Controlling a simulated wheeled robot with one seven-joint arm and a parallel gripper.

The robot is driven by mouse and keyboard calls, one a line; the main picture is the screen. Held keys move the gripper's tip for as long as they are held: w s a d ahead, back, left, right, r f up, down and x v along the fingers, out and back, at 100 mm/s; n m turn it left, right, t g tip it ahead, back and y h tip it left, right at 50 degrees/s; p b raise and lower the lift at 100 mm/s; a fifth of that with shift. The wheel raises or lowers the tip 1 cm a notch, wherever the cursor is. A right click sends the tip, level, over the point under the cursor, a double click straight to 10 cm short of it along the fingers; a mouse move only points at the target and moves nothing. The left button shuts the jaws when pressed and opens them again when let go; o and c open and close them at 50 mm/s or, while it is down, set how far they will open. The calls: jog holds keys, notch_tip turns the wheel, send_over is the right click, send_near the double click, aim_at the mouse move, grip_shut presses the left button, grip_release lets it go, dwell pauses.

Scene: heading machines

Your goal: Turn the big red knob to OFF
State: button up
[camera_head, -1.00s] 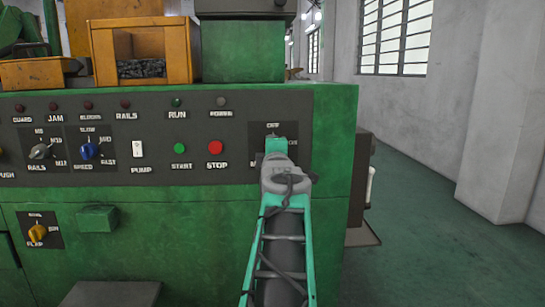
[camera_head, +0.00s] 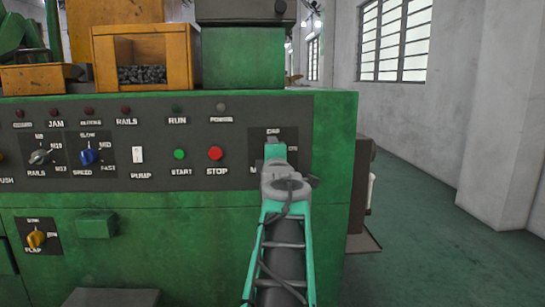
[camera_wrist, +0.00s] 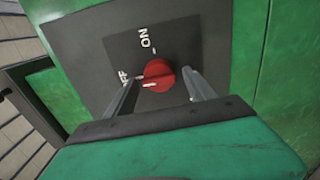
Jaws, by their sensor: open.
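The big red knob (camera_wrist: 158,75) shows in the wrist view on a dark plate on the green machine. The plate reads ON at the top and has lettering ending in FF at the left. A white mark shows on the knob's left side, towards the FF lettering. My gripper (camera_wrist: 161,77) is open, with one finger on each side of the knob; whether they touch it I cannot tell. In the head view my gripper (camera_head: 275,152) is in front of the plate (camera_head: 290,136) at the panel's right end and hides the knob.
The panel also carries a red STOP button (camera_head: 215,153), a green START button (camera_head: 180,154), a white PUMP switch (camera_head: 137,154) and a blue SPEED knob (camera_head: 88,156). A yellow FLAP knob (camera_head: 36,239) sits lower left. Open floor (camera_head: 430,250) lies to the right of the machine.

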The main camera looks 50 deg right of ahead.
jog(key=p+v, duration=0.1)
jog(key=v, duration=0.7)
